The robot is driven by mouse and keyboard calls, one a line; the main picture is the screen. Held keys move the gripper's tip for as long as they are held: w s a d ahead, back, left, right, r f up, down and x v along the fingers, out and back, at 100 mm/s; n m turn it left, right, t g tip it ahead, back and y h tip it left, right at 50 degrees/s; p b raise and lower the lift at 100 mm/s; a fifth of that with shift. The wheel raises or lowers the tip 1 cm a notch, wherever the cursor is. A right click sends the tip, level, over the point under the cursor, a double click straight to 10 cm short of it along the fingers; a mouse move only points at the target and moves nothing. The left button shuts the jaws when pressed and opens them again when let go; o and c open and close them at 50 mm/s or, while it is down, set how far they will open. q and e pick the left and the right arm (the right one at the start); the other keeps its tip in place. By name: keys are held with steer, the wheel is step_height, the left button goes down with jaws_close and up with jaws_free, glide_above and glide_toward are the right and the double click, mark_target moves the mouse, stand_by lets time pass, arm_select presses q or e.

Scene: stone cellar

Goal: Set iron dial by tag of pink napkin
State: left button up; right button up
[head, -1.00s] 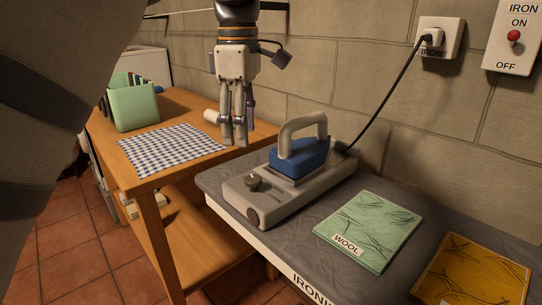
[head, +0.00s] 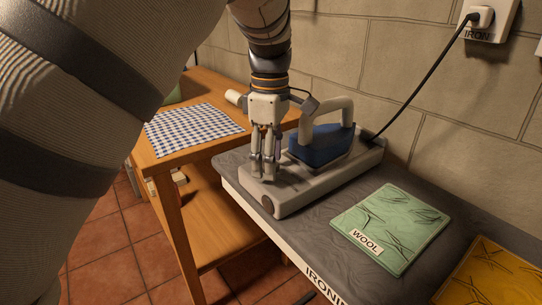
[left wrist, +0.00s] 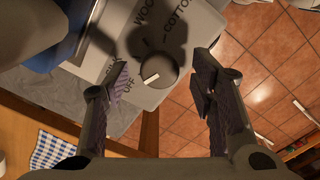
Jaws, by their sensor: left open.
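The iron (head: 321,143), blue with a grey handle, rests on a grey base (head: 312,192) on the ironing table. The round grey dial (left wrist: 155,66) shows in the left wrist view, with WOOL, COTTON and OFF lettering partly visible around it. Its white mark points to the lower left, towards OFF. My left gripper (head: 264,178) is open, pointing down over the dial end of the base. In the left wrist view the dial appears between its fingers (left wrist: 160,82); contact cannot be told. No pink napkin shows.
A green napkin (head: 385,215) tagged WOOL and a yellow napkin (head: 490,285) lie on the ironing table (head: 290,232). A wooden table (head: 180,83) with a blue checked cloth (head: 194,129) stands left. The iron's cord (head: 425,82) runs to the wall socket (head: 484,20).

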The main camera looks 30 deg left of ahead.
arm_select(q)
steer(key=shift+c, duration=0.2)
steer(key=c, duration=1.1)
